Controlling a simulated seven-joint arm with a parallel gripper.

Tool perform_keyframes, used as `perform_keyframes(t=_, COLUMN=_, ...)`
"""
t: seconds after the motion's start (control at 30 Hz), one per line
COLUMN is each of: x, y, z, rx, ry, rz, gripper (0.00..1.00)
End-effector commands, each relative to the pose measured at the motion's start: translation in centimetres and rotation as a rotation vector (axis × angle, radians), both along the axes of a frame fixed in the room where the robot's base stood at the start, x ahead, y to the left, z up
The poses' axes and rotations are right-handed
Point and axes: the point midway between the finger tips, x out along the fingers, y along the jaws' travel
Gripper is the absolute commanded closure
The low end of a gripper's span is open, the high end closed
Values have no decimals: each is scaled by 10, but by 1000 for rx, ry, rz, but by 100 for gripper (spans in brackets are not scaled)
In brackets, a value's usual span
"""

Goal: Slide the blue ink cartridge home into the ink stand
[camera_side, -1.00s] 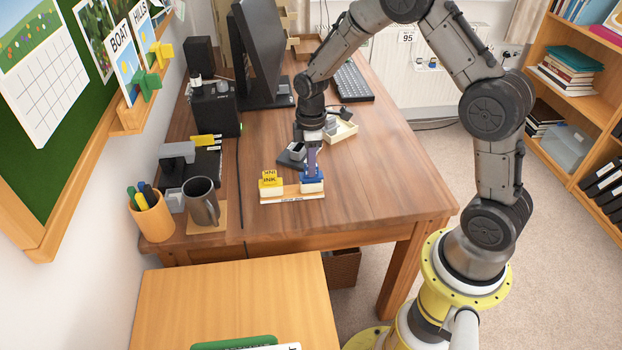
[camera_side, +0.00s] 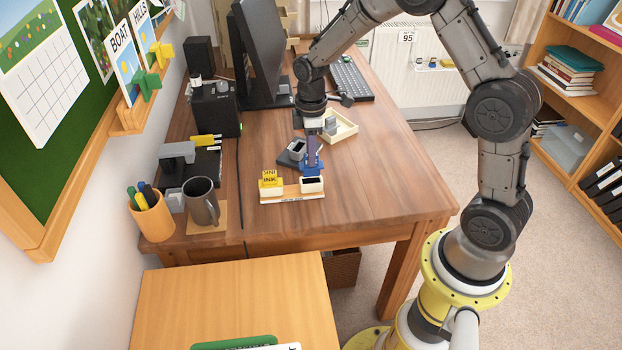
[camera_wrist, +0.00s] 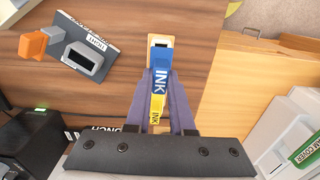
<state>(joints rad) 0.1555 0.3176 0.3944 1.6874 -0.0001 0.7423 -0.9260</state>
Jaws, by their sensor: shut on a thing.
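The ink stand (camera_side: 293,200) is a pale wooden strip with a white edge near the front of the desk. A yellow ink cartridge (camera_side: 269,180) sits at its left end, and an open cream socket (camera_side: 313,187) with a dark mouth is at its right end. My gripper (camera_side: 312,160) is shut on the blue ink cartridge (camera_side: 311,170), just behind and above the socket; its mouth is uncovered. In the wrist view, the blue cartridge (camera_wrist: 160,62) lies between the purple fingers, with the socket (camera_wrist: 160,42) beyond and the yellow cartridge (camera_wrist: 157,107) below.
A dark grey holder (camera_side: 288,158) lies just left of my gripper, and a cream tray (camera_side: 347,134) stands behind it. A grey mug (camera_side: 203,204) and pen pot (camera_side: 152,220) stand at left. The desk at right (camera_side: 400,180) is clear.

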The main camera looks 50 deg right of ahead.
Motion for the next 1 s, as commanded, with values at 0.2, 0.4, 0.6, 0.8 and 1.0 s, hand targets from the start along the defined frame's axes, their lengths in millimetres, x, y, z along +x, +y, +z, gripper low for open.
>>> perform_keyframes(t=0.2, x=0, y=0, z=2, rx=0, ry=-1, rz=0, gripper=100)
perform_keyframes(t=0.4, x=0, y=0, z=2, rx=0, ry=0, rz=19, gripper=100)
perform_keyframes(t=0.6, x=1, y=0, z=10, rx=5, ry=22, rz=215, gripper=100)
perform_keyframes(t=0.8, x=30, y=-12, z=31, rx=10, ry=21, rz=546, gripper=100)
perform_keyframes(t=1.0, x=69, y=-37, z=52, rx=10, ry=14, rz=855, gripper=100)
